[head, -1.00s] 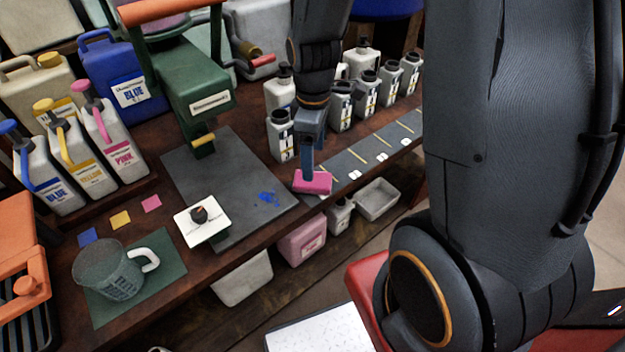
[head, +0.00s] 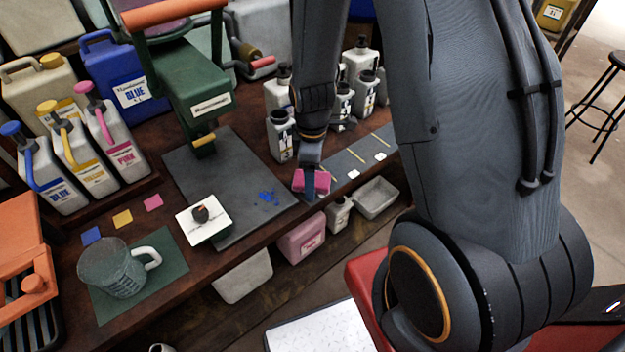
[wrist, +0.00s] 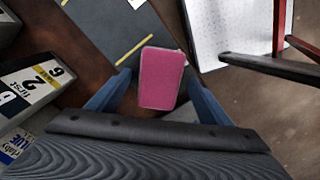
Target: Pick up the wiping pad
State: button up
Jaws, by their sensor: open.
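The wiping pad is a pink block (head: 312,181) lying at the front edge of the dark bench, at the near end of the grey strip. In the wrist view the pink pad (wrist: 162,78) is ahead of and between the two blue fingers. My gripper (head: 309,187) points down over the pad in the head view, and one blue finger covers part of it. In the wrist view my gripper (wrist: 155,90) is open, with a finger on each side of the pad's near end. I cannot tell whether either finger touches it.
White bottles (head: 280,135) stand behind the pad. A grey plate (head: 235,205) with a blue smear lies to its left. A pink tub (head: 302,237) and a grey tray (head: 376,199) sit on the lower shelf. The bench edge is close to the pad.

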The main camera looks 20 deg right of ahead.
jog(key=shift+f, duration=0.1)
jog(key=c, duration=1.2)
jog(key=shift+r+b, duration=0.5)
jog(key=shift+r, duration=4.55)
jog(key=o, duration=0.5)
jog(key=c, duration=0.3)
